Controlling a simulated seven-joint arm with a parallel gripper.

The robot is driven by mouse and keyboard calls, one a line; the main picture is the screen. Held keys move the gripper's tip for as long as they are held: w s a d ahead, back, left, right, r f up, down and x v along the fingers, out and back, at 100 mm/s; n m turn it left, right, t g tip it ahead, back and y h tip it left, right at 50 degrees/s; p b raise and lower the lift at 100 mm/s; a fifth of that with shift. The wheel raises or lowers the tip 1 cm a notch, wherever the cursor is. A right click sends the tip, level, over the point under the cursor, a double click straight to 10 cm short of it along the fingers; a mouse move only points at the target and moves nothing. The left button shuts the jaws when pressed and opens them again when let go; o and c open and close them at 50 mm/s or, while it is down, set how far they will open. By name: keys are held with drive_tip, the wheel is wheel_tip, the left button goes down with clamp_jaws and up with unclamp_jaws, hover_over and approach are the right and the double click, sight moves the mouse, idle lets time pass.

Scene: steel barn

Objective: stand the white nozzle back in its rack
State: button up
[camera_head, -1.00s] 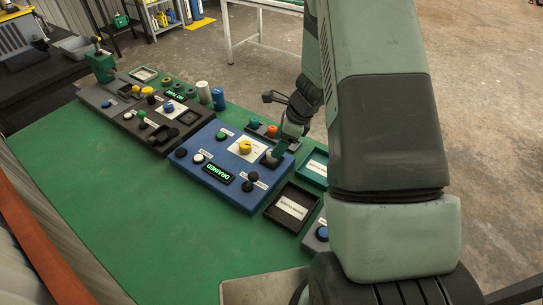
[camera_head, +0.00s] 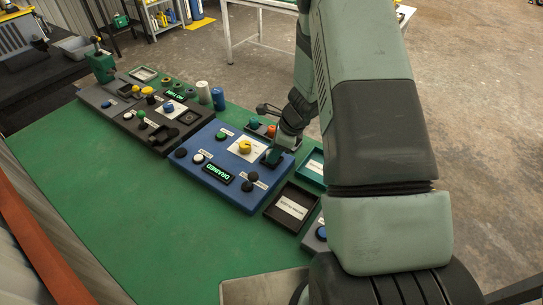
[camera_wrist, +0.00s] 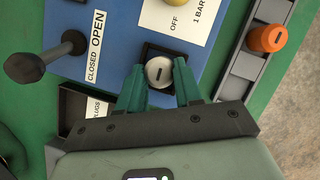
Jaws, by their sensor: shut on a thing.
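The white nozzle (camera_wrist: 158,73) shows in the wrist view as a round white top with a dark slot, between the two green fingers of my gripper (camera_wrist: 160,88). My gripper is shut on it. It is over or in a dark square socket (camera_wrist: 150,50) on the blue panel; I cannot tell how deep it sits. In the head view my gripper (camera_head: 272,158) is at the panel's right corner and the nozzle is hidden. The grey rack (camera_wrist: 241,73) lies just right of the panel, with an orange nozzle (camera_wrist: 267,39) standing in it. A bare rack stretch shows nearer my gripper.
The blue panel (camera_head: 215,185) carries a yellow knob (camera_head: 245,147), a lit display reading DRAINED (camera_head: 220,173) and a black lever (camera_wrist: 38,62) left of my gripper. A black tray (camera_head: 291,207) lies near its right edge. The green table's left part is clear.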

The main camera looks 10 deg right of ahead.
drive_tip(key=r, duration=0.9)
drive_tip(key=shift+w+d+r, duration=0.1)
drive_tip(key=shift+w+d, duration=0.05)
drive_tip(key=shift+w, duration=0.1)
drive_tip(key=w+d+f, duration=0.2)
drive_tip(key=w+d, duration=0.6)
wheel_tip(320, 180, down, 6)
drive_tip(key=shift+d+r, duration=0.1)
drive_tip(key=shift+r, duration=0.05)
drive_tip(key=shift+f, duration=2.15)
drive_tip(key=shift+f, duration=0.1)
drive_tip(key=o, duration=1.1)
